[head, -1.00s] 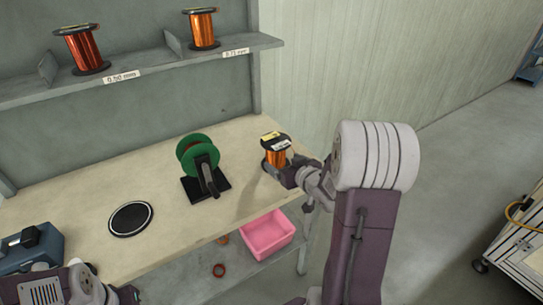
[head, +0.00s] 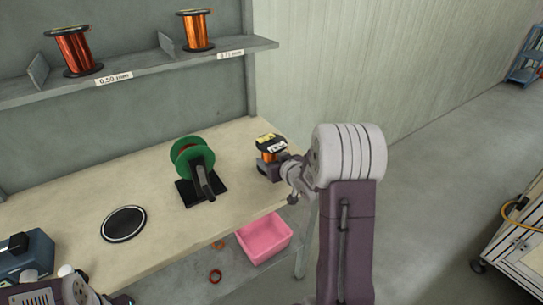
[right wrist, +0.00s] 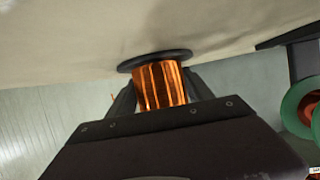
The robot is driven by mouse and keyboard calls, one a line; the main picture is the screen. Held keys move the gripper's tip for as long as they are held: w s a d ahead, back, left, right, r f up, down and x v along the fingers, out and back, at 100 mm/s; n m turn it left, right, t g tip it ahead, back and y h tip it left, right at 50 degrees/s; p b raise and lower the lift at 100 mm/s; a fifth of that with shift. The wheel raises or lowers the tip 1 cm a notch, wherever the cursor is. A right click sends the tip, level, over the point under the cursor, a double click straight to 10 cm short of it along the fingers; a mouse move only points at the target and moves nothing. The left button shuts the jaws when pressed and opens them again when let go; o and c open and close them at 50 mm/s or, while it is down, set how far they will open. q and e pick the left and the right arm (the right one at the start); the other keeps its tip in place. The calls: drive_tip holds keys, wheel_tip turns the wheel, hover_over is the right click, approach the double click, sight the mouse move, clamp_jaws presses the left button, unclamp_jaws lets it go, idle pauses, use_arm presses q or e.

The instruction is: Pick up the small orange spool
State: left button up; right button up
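A small orange spool (head: 269,155) of copper wire with dark flanges and a yellow and white label on top stands upright near the bench's right end. In the right wrist view the spool (right wrist: 160,87) sits between my right gripper's dark fingers (right wrist: 160,95), one close on each side. I cannot tell whether they press on it. In the head view my right gripper (head: 272,169) is at the spool's lower side and hides part of it. My left gripper (head: 122,299) is at the bottom edge, mostly cut off.
A green spool on a black stand (head: 195,165) is left of the orange spool. A round black pad (head: 124,223) and a blue-grey device (head: 27,255) lie farther left. Two larger copper spools stand on the shelf (head: 140,75). A pink bin (head: 265,237) sits below the bench (head: 150,187).

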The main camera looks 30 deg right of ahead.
sight(272, 149)
clamp_jaws()
drive_tip(key=shift+w+r, duration=0.1)
drive_tip(key=shift+r+p, duration=0.35)
drive_tip(key=shift+r, duration=0.2)
wheel_tip(272, 149, up, 3)
drive_tip(key=shift+r+p, duration=0.1)
drive_tip(key=shift+p, duration=0.65)
drive_tip(key=s+d+r+p, duration=0.5)
drive_tip(key=d+r, duration=0.1)
drive_tip(key=d, duration=0.4)
drive_tip(key=shift+s+d+r+p, duration=0.15)
drive_tip(key=shift+s+r+p, duration=0.15)
drive_tip(key=shift+s+r, duration=0.05)
